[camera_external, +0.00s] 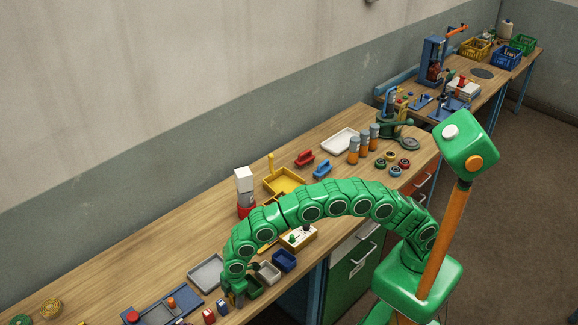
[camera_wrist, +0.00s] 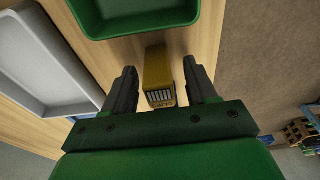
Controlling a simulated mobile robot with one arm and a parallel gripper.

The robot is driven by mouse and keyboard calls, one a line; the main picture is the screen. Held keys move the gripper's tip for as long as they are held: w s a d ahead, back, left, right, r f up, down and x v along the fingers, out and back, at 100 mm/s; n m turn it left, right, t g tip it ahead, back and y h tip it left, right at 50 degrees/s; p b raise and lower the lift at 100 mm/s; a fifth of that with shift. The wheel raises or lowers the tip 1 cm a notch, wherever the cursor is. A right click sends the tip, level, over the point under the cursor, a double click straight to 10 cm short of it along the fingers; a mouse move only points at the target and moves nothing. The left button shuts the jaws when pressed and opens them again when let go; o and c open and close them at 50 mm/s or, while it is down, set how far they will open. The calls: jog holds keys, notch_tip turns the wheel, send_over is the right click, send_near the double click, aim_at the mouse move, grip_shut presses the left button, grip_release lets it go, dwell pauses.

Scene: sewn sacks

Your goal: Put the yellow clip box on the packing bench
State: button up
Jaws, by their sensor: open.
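The yellow clip box (camera_wrist: 156,70) is a small upright-sided box with a white, dark-striped label on its near end. In the wrist view it lies on the wooden bench top between my gripper's two open fingers (camera_wrist: 160,67), with a gap visible on its right side. In the external view my gripper (camera_external: 236,296) is low at the front edge of the near bench (camera_external: 130,275), and the clip box cannot be made out there. Farther benches stand at the back right, one with tools (camera_external: 478,98) and one with crates (camera_external: 535,55); no marking shows which is the packing bench.
A green bin (camera_wrist: 135,30) lies just beyond the clip box, and a grey tray (camera_wrist: 45,70) is to the left. The floor (camera_external: 520,180) is clear at the right.

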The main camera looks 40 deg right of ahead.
jog(key=r, duration=0.3)
jog(key=d+r, duration=0.1)
jog(key=r, duration=0.7)
jog(key=shift+d+r, duration=0.1)
jog(key=shift+d, duration=0.25)
jog(key=shift+r, duration=0.15)
jog(key=shift+d, duration=0.15)
